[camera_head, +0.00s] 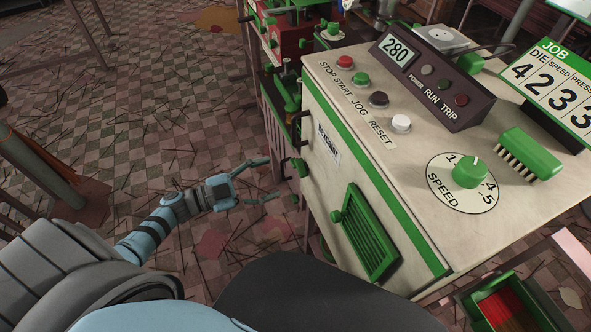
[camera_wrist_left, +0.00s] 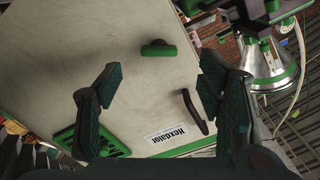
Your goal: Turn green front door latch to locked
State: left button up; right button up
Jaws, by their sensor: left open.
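In the left wrist view, the latch (camera_wrist_left: 158,49) is a short bar lying nearly level across the picture, above and between my fingertips. My left gripper (camera_head: 270,178) is open and empty, to the left of the door, with its fingers toward it. In the left wrist view, my gripper (camera_wrist_left: 158,85) has its fingers wide apart, with none touching the latch. My right gripper is not in view.
A black door handle (camera_wrist_left: 195,112) is near my right-hand finger in the wrist view, close to a Hexdalor label (camera_wrist_left: 167,134). Buttons and a green speed dial (camera_head: 470,172) are on the machine's top. The tiled floor (camera_head: 130,100) is strewn with thin sticks.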

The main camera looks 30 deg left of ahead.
aim_at(301, 168)
pick_arm(q)
jog(key=x, duration=0.7)
jog(key=shift+w+d, duration=0.25)
jog(key=shift+d, duration=0.1)
jog(key=shift+s+r, duration=0.1)
jog(key=c, duration=1.1)
